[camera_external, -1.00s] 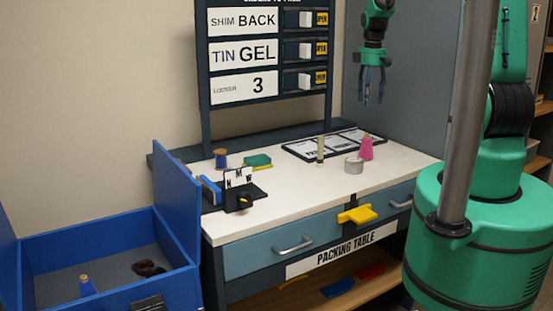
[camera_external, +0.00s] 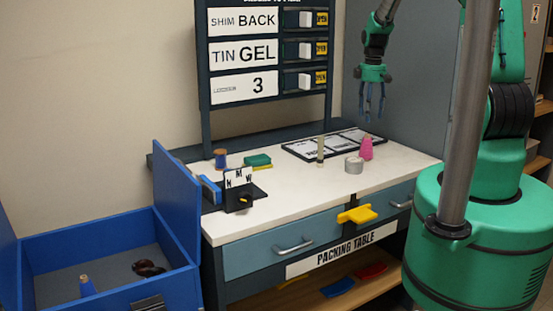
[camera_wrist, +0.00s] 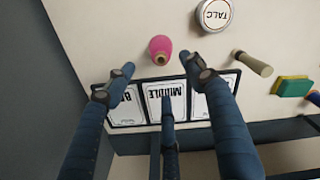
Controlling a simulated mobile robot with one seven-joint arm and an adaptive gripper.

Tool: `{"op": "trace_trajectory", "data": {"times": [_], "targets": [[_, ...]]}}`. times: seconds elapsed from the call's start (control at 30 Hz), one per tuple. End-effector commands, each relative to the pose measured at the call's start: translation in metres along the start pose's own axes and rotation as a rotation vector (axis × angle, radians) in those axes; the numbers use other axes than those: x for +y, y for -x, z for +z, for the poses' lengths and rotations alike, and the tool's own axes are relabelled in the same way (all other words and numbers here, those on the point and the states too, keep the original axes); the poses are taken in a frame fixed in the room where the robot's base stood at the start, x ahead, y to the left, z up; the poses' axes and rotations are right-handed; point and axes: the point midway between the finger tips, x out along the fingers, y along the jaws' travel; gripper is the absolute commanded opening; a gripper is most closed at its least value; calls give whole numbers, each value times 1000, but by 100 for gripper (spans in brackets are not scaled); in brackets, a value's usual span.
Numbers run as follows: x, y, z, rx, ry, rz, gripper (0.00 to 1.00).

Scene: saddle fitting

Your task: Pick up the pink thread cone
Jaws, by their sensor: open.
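The pink thread cone (camera_external: 366,148) stands upright at the right end of the packing table's white top (camera_external: 290,190), just behind a round grey-white tin. In the wrist view the pink cone (camera_wrist: 160,48) is seen from above, beyond and between my fingertips, with nothing touching it. My gripper (camera_external: 371,112) hangs above the table near the cone, fingers pointing down. Its blue fingers are spread apart and empty, as the wrist view also shows (camera_wrist: 160,75).
A tin marked TALC (camera_wrist: 214,13) and an olive-coloured cylinder (camera_external: 320,150) stand close to the cone. A board with printed cards (camera_wrist: 165,100) lies beside it. A green and yellow sponge (camera_external: 258,161), a blue spool (camera_external: 220,158) and a black card stand (camera_external: 240,196) are farther left.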

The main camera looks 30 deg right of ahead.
Motion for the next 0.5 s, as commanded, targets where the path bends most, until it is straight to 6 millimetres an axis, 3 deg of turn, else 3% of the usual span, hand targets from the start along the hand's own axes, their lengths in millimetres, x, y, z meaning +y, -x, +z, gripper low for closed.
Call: {"op": "trace_trajectory", "data": {"times": [0.2,0.5], "targets": [[0,-33,0,-1,0,-1,54],[0,-45,0,0,0,0,54]]}}
